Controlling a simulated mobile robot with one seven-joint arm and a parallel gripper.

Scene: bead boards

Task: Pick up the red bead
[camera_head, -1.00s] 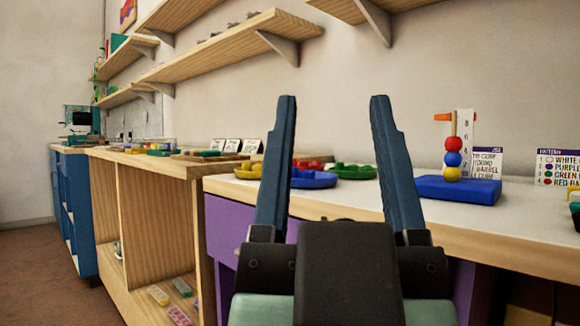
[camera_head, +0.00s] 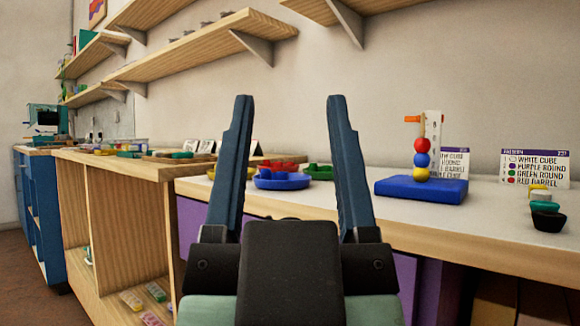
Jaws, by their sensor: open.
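A red bead (camera_head: 422,146) sits at the top of a short stack on a blue base (camera_head: 420,190), with a blue bead (camera_head: 421,160) under it and a yellow bead (camera_head: 421,174) at the bottom. The stack stands upright on the white-topped table, in front of a white marked strip (camera_head: 434,125). Several red beads (camera_head: 278,166) also lie in a blue dish on the table. My gripper (camera_head: 289,100) is open and empty, its two fingers pointing up in the picture. It is to the left of the stack and apart from it.
A green dish (camera_head: 320,172) and a yellow dish (camera_head: 212,174) stand beside the blue dish. A pattern card (camera_head: 534,167) stands at the right, near small stacked cups (camera_head: 547,214). Wooden shelves (camera_head: 190,50) hang above. The white tabletop (camera_head: 480,214) is mostly clear around the blue base.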

